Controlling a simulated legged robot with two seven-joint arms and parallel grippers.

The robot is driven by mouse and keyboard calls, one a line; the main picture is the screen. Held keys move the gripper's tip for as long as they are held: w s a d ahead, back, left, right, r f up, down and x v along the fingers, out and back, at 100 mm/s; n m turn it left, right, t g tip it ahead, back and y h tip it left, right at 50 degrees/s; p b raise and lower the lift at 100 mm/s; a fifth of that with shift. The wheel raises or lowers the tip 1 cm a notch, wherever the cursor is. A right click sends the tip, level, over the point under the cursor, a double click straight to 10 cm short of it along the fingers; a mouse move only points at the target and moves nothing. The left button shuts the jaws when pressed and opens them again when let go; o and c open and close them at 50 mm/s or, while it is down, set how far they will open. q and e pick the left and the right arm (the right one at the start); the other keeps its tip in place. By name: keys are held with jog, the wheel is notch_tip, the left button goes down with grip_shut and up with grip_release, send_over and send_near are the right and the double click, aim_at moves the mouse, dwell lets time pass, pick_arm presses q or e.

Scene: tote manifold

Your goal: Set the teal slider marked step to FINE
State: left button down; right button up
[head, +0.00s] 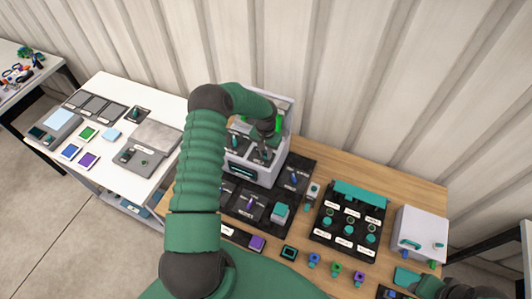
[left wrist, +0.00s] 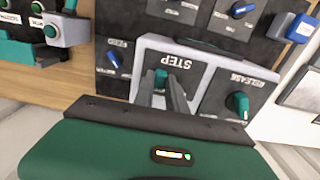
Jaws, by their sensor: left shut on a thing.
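The teal slider marked STEP (left wrist: 161,77) sits on a dark panel in a pale housing (left wrist: 205,57). Its label reads upside down in the left wrist view. My left gripper (left wrist: 166,92) is shut on the slider's teal knob, with dark fingers on either side of it. I cannot read a FINE mark or tell the slider's exact position. My right gripper does not show clearly.
A teal RELEASE knob (left wrist: 238,104) is close beside the slider, and a blue FEED knob (left wrist: 113,60) is on the other side. A black panel of teal knobs (head: 350,222) and a white box (head: 419,233) stand to the right. A white table (head: 93,168) is at left.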

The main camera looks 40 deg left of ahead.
aim_at(256, 154)
pick_arm(q)
jog(key=a, duration=0.2)
jog(key=s+a+b, duration=0.1)
jog(key=shift+a+f, duration=0.1)
jog(key=shift+a, duration=0.25)
jog(key=shift+s+a, duration=0.15)
jog(key=shift+a, duration=0.05)
jog(key=c, duration=1.4)
grip_release()
jog(key=shift+o, duration=0.2)
jog(key=shift+a, duration=0.2)
notch_tip(256, 154, up, 17)
jog(key=b, duration=0.5)
jog(key=shift+a+f+b, duration=0.15)
jog(key=shift+b, duration=0.2)
